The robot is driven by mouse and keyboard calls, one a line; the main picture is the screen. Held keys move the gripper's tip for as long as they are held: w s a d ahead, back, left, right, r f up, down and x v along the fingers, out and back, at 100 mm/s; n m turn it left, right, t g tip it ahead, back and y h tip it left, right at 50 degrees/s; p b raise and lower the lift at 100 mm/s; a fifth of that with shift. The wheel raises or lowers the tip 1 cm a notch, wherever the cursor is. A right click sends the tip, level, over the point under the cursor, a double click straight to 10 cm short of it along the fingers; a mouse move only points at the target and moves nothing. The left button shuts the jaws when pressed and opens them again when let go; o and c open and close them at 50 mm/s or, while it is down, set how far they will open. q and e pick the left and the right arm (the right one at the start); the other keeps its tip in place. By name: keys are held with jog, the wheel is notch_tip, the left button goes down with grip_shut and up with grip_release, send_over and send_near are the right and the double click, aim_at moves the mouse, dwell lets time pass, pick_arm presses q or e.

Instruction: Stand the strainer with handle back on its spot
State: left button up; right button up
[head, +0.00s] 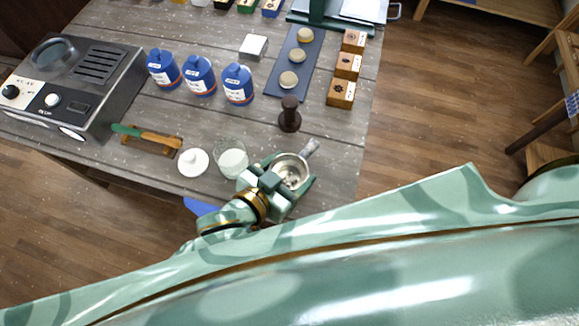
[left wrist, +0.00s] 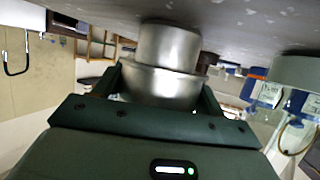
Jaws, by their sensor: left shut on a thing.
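The strainer with handle is a round silver metal cup (head: 293,165) near the table's front edge in the head view. Its grey handle (head: 310,147) points up and to the right. My left gripper (head: 287,174) is shut on the cup, with a green finger on either side. In the left wrist view the metal body (left wrist: 168,50) sits between the fingers, close to the grey tabletop. I cannot tell whether it touches the top. Its spot cannot be made out for certain. My right gripper is not in view.
A glass jar (head: 233,160) and a white lidded piece (head: 193,162) stand left of the gripper. A dark tamper-like piece (head: 289,115) stands behind. Blue canisters (head: 199,76), a dark tray (head: 295,66) and wooden boxes (head: 341,93) are farther back. Tabletop (head: 340,148) right of the strainer is clear.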

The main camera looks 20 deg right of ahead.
pick_arm(q)
jog(key=shift+f, duration=0.1)
jog(key=o, duration=1.4)
jog(key=shift+o, duration=0.2)
jog(key=p+v, duration=0.2)
jog(key=v, duration=1.4)
jog(key=shift+a, duration=0.15)
